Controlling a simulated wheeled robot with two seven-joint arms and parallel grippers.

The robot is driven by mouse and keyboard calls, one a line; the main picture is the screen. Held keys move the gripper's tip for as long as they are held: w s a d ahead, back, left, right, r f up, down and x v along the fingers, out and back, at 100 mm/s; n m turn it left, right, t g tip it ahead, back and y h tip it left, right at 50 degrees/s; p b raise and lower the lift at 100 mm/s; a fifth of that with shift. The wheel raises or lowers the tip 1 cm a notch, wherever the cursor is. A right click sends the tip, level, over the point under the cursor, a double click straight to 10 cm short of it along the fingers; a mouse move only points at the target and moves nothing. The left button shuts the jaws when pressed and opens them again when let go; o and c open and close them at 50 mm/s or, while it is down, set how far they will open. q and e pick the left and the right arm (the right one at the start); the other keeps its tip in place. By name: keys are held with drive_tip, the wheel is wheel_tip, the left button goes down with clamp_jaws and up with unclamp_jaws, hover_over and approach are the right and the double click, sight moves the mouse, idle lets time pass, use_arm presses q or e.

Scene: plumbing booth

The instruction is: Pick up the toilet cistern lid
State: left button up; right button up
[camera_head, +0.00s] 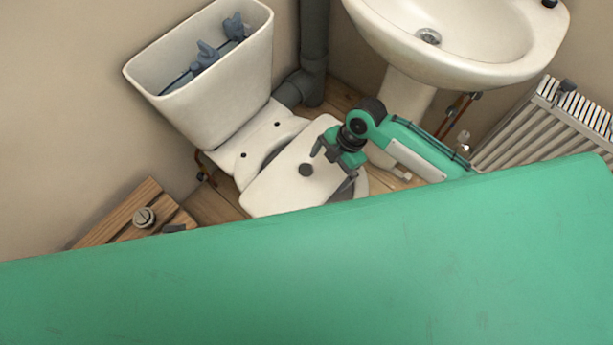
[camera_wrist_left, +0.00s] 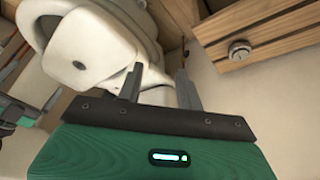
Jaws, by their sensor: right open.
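The cistern lid (camera_head: 285,180) is a white slab with a dark round button, lying across the toilet bowl in the head view. It also shows at the upper left of the left wrist view (camera_wrist_left: 95,45). The cistern (camera_head: 205,100) behind is open on top, with blue-grey fittings inside. My right gripper (camera_head: 331,168) is open over the right part of the lid; whether it touches is unclear. My left gripper (camera_wrist_left: 160,72) shows only in the left wrist view, its fingers apart with nothing between them, in front of the lid and toilet.
A white basin (camera_head: 460,45) on a pedestal stands at the upper right, beside a radiator (camera_head: 550,125). A grey waste pipe (camera_head: 314,50) runs behind the toilet. A wooden box or bench with a round metal fitting (camera_head: 144,217) is at lower left.

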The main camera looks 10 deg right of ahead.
sight(323, 182)
drive_tip(key=w+d+n+g, duration=0.1)
drive_tip(key=w+d+n, duration=0.2)
drive_tip(key=x, duration=0.4)
drive_tip(key=b+x, duration=0.1)
drive_tip(key=x, duration=0.2)
drive_tip(key=shift+d+f, duration=0.1)
drive_tip(key=shift+d, duration=0.2)
drive_tip(key=shift+b+x, duration=0.6)
drive_tip(key=shift+x, duration=2.55)
use_arm(q)
drive_tip(key=w+d+f+t+h, duration=0.1)
drive_tip(key=w+d+t+h, duration=0.1)
drive_tip(key=d, duration=0.3)
drive_tip(key=shift+w+f+m+t, duration=0.2)
drive_tip(key=shift+w+m+t, duration=0.1)
drive_tip(key=shift+w+t, duration=0.5)
use_arm(e)
drive_tip(key=shift+w, duration=0.1)
use_arm(q)
drive_tip(key=shift+w, duration=0.1)
